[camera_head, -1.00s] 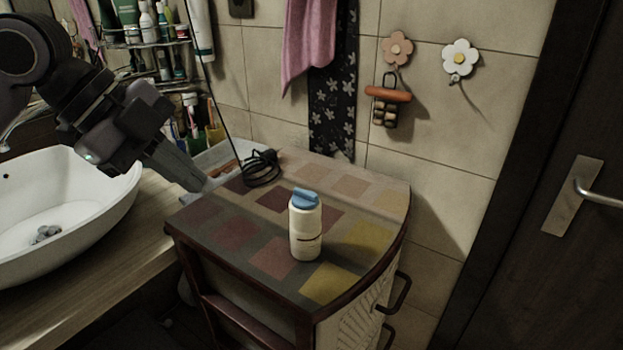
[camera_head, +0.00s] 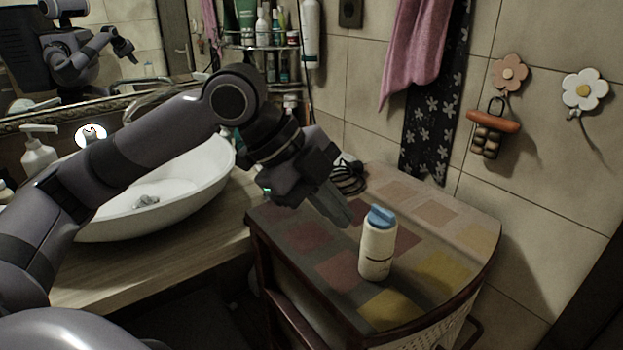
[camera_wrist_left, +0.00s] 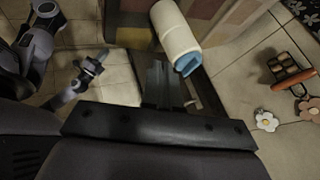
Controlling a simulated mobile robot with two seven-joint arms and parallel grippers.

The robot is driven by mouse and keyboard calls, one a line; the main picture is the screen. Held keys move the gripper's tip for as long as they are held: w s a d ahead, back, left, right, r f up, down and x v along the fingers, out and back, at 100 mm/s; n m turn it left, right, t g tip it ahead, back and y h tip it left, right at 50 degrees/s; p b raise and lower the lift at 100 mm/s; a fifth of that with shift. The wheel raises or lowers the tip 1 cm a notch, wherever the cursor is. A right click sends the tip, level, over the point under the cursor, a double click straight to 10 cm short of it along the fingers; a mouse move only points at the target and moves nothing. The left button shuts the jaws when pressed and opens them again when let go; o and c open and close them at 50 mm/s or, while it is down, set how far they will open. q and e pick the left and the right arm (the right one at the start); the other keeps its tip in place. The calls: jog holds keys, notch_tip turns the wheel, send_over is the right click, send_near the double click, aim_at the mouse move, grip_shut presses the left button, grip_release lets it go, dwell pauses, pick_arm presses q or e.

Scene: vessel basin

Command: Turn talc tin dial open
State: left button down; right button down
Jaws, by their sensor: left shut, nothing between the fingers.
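The talc tin (camera_head: 377,249) is a cream cylinder with a blue dial cap (camera_head: 381,216). It stands upright on the patterned cabinet top. My left gripper (camera_head: 342,219) is shut and empty, a little to the left of the cap and apart from it in the head view. In the left wrist view the tin (camera_wrist_left: 174,29) and its blue cap (camera_wrist_left: 187,62) show just beyond the shut fingertips (camera_wrist_left: 158,68). The exact gap between fingers and cap is hard to tell. My right gripper is not clearly visible as such in the head view.
The cabinet top (camera_head: 459,232) is clear around the tin. A dark coiled cable (camera_head: 348,178) lies at its back left. A white basin (camera_head: 170,195) is to the left, under my left arm. A tiled wall with flower hooks (camera_head: 584,90) stands behind.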

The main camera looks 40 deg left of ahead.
aim_at(371, 217)
pick_arm(q)
jog(key=shift+w+d+f+p, duration=0.1)
jog(key=shift+w+d+p, duration=0.2)
jog(key=shift+w, duration=0.7)
jog(key=shift+w+d+f+p, duration=0.15)
jog(key=shift+w+d, duration=0.25)
jog(key=shift+w, duration=0.6)
jog(key=shift+r, duration=0.1)
